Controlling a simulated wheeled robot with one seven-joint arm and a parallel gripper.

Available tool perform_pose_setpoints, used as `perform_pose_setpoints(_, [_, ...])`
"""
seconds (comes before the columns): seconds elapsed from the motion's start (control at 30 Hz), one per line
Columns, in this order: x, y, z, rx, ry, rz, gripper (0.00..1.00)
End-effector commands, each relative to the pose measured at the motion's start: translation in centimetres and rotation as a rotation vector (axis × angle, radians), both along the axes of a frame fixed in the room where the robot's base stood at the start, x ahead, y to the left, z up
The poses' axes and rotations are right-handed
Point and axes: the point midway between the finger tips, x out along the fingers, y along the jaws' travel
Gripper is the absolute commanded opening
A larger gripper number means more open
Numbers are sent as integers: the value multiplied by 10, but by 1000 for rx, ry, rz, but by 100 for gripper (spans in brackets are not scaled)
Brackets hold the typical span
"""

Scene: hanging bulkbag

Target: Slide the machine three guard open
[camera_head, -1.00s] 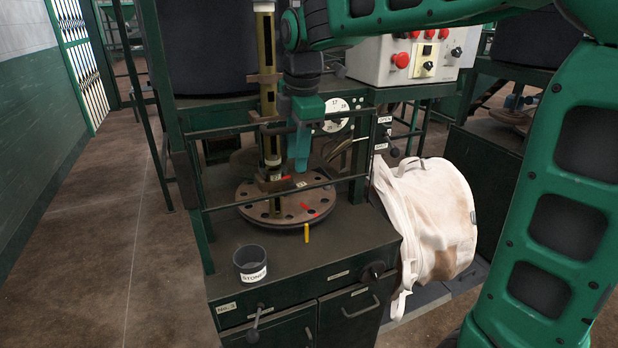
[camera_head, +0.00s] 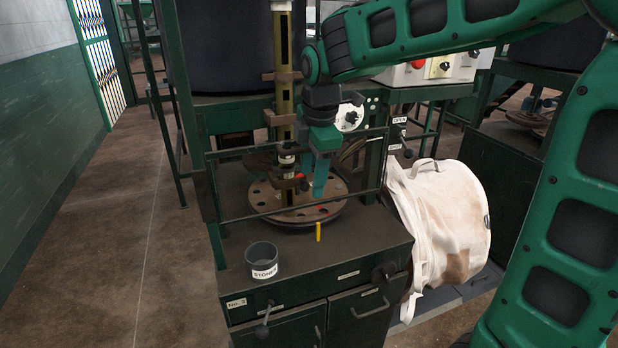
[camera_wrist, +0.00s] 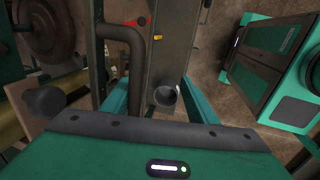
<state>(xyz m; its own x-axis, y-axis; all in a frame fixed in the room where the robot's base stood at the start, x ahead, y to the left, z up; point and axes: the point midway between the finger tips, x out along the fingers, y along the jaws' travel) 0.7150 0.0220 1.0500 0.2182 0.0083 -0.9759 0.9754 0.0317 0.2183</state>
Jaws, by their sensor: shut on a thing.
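The machine three guard (camera_head: 213,205) is a thin dark green rail frame standing in front of the round brown disc (camera_head: 335,208). Its two long rails cross in front of the disc, and its upper rail meets my gripper. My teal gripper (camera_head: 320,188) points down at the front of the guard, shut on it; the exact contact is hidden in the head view. In the wrist view a dark bent tube (camera_wrist: 130,40) runs between my fingers and goes out of sight under the palm. The plate "No. 3" (camera_head: 236,303) is on the cabinet front.
A dark cup labelled "STONES" (camera_head: 262,258) stands at the table's front left. A yellow lever (camera_head: 318,231) stands by the disc. A control box (camera_head: 440,70) is behind my arm. The floor at left is clear.

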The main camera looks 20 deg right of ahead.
Motion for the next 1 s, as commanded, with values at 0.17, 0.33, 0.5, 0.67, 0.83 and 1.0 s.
perform_pose_setpoints(0.17, [-7, 0, 5, -2, 18, 4, 36])
perform_pose_setpoints(0.33, [-9, 1, 15, -3, 18, 5, 39])
perform_pose_setpoints(0.5, [-11, 1, 25, -3, 18, 5, 43])
perform_pose_setpoints(0.67, [-13, 1, 35, -3, 18, 5, 46])
perform_pose_setpoints(0.83, [-15, 1, 44, -3, 19, 6, 49])
perform_pose_setpoints(1.0, [-16, 1, 55, -3, 18, 5, 52])
